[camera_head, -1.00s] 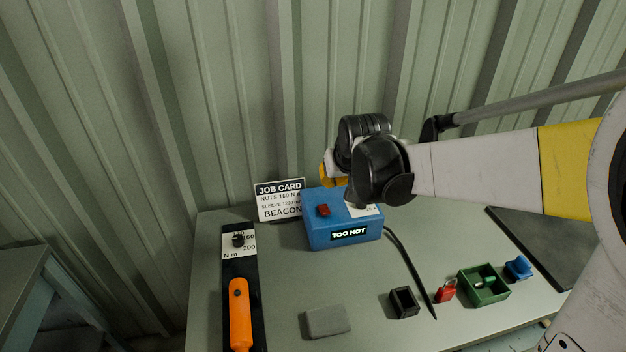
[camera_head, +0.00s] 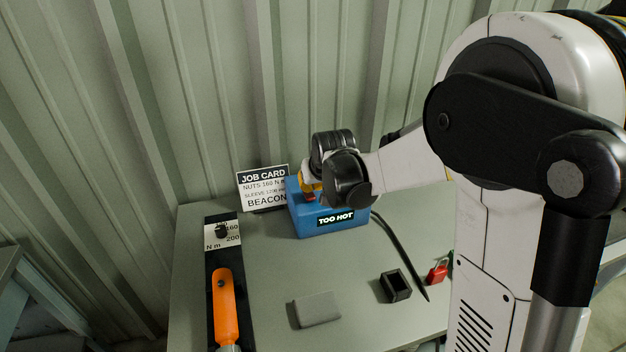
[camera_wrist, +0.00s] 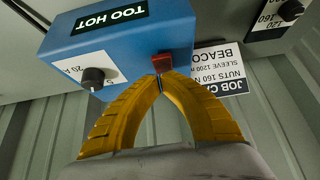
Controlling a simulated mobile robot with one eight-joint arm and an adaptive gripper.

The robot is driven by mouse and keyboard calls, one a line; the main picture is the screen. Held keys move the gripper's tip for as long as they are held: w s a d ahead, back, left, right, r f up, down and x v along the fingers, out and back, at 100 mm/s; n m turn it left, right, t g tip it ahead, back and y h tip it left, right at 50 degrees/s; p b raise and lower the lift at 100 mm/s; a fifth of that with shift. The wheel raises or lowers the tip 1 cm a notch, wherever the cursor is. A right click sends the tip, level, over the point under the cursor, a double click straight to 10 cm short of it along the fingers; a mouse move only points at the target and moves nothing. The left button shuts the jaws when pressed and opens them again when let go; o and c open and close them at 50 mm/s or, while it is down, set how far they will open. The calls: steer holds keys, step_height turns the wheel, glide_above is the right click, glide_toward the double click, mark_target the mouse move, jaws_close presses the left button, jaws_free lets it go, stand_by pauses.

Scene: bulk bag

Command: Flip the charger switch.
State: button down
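The blue charger box (camera_head: 330,216) stands on the bench with a lit "TOO HOT" sign on its front. Its red switch (camera_wrist: 162,63) is on the top face; in the head view only a bit of red shows beneath my gripper. A black dial (camera_wrist: 93,78) on a white label sits beside it. My gripper (camera_wrist: 160,78) has its yellow fingers closed to a point with nothing between them. The tips are right at the red switch, apparently touching it; exact contact is hard to tell. In the head view my wrist hides part of the box top.
A job card (camera_head: 263,189) stands beside the box. A torque wrench with an orange handle (camera_head: 225,306) lies left. A grey block (camera_head: 316,309), a black open box (camera_head: 395,286) and a red padlock (camera_head: 437,271) sit in front. A black cable (camera_head: 398,252) runs from the box.

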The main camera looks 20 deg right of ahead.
steer(key=shift+f, duration=0.4)
steer(key=shift+s+f, duration=0.1)
steer(key=shift+f+t+b, duration=0.3)
steer(key=shift+f+b, duration=0.05)
steer(key=shift+b, duration=0.25)
steer(key=shift+s+f+t+b, duration=0.25)
steer(key=shift+f+t+b, duration=0.15)
steer(key=shift+b, duration=0.2)
steer(key=shift+s+t+b, duration=0.1)
steer(key=shift+t+b, duration=0.3)
steer(key=shift+r, duration=0.3)
steer(key=shift+p, duration=0.3)
steer(key=shift+w, duration=0.2)
steer(key=shift+w+r, duration=0.25)
steer(key=shift+w, duration=0.45)
